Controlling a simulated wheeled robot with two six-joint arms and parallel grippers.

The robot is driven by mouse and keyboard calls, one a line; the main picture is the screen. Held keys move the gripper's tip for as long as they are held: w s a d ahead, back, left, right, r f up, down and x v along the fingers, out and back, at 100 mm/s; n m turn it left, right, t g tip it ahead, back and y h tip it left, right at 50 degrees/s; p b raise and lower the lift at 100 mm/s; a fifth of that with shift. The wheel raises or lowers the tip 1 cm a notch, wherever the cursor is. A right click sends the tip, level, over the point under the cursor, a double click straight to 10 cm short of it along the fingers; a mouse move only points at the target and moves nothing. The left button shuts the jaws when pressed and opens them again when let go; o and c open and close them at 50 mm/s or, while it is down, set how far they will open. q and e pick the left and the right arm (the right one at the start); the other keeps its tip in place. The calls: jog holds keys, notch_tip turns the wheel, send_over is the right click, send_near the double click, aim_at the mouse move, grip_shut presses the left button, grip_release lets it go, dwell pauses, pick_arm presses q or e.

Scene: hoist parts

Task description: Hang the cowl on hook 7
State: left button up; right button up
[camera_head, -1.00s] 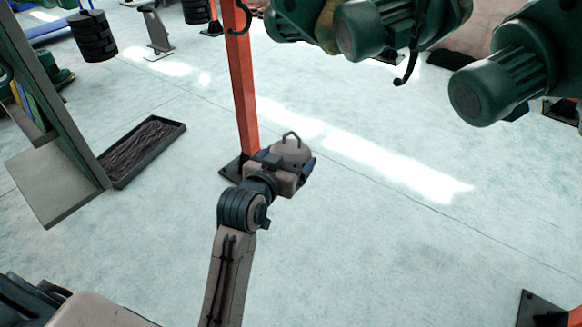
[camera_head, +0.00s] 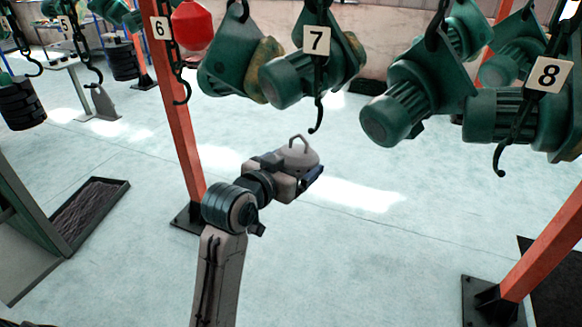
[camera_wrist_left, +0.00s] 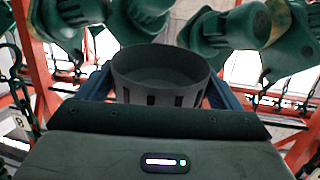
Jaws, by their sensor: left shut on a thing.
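The cowl (camera_head: 301,155) is a grey-beige dome with a wire bail on top. In the wrist view the cowl (camera_wrist_left: 160,78) shows its open, slotted rim between the two blue fingers. My left gripper (camera_head: 312,176) is shut on it and holds it upright in the air. Hook 7 (camera_head: 317,113) is a dark hook hanging under the white plate marked 7 (camera_head: 316,41). It looks empty. In the head view the cowl is just below hook 7's tip and a little to its left, apart from it. The right gripper is not in view.
Green motors (camera_head: 294,78) hang close behind hook 7, with more (camera_head: 412,90) to the right. Hook 8 (camera_head: 505,155) is at the right, hook 6 (camera_head: 181,88) at the left with a red float (camera_head: 192,26) nearby. Orange posts (camera_head: 181,130) flank the open floor. A black tray (camera_head: 90,210) lies left.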

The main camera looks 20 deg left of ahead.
pick_arm(q)
jog(key=shift+x, duration=0.95)
jog(key=shift+w+a+r+g, duration=0.1)
jog(key=shift+w+g, duration=0.4)
jog(key=shift+w, duration=1.05)
jog(key=shift+a+x, duration=0.2)
jog(key=shift+x, duration=0.8)
jog(key=shift+t, duration=0.8)
jog(key=shift+w+d+f+b, duration=0.1)
jog(key=shift+w+f+b, duration=0.2)
jog(key=shift+w+b, duration=0.45)
jog(key=shift+w+f+b, duration=0.35)
jog(key=shift+w+b, duration=0.35)
jog(key=shift+w+d+f+b, duration=0.1)
jog(key=shift+w+f+b, duration=0.2)
jog(key=shift+w+b, duration=0.45)
jog(key=shift+f, duration=0.35)
